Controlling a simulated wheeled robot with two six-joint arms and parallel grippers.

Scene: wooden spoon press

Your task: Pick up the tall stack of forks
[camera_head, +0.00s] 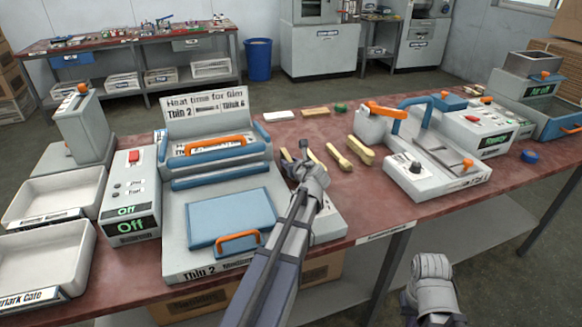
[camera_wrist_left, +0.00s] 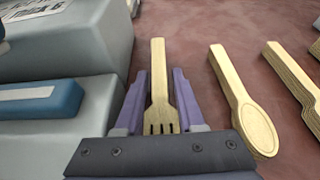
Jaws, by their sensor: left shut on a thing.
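My left gripper (camera_head: 298,160) is low at the red table, just right of the blue and grey press. In the left wrist view its two purple fingers stand on either side of a wooden fork (camera_wrist_left: 158,85), and the gripper (camera_wrist_left: 158,110) is shut on it. The fork's tines point toward the gripper's base and its handle points away. The view is nearly from above, so I cannot tell how many forks lie under it. In the head view my gripper mostly hides the fork. My right gripper's fingers do not show.
A wooden spoon (camera_wrist_left: 243,100) lies close to the right of the fork, and a stack of wooden pieces (camera_wrist_left: 292,75) lies beyond it. The press (camera_head: 230,215) stands close on the left. A white machine with an orange handle (camera_head: 420,170) stands to the right.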

